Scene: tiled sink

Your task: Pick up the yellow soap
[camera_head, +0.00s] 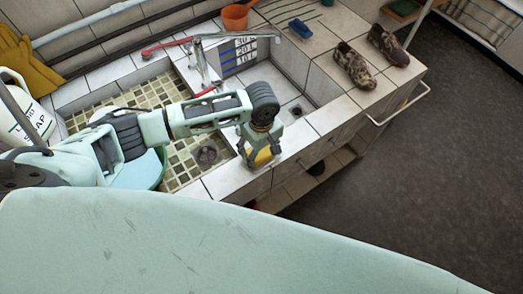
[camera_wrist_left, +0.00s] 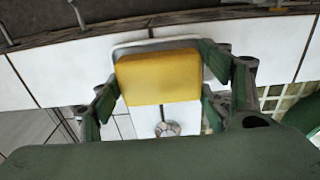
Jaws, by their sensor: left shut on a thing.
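The yellow soap (camera_wrist_left: 158,77) is a rounded block between the fingers of my left gripper (camera_wrist_left: 160,88) in the left wrist view. A pale dish or tray edge (camera_wrist_left: 150,42) shows just behind the soap. In the head view my left gripper (camera_head: 260,157) points down at the front ledge of the tiled sink, with a bit of the soap (camera_head: 264,156) showing between its fingers. The gripper is shut on the soap. I cannot tell whether the soap is clear of the dish. My right gripper is not in view.
Two sink basins with drains (camera_head: 207,156) lie behind and beside the arm. A tap (camera_head: 203,62) stands at the back. Brown patterned shoes (camera_head: 355,65), a blue brush (camera_head: 300,28) and an orange pot (camera_head: 235,17) are on the counter. A metal rail (camera_head: 403,107) sticks out at right.

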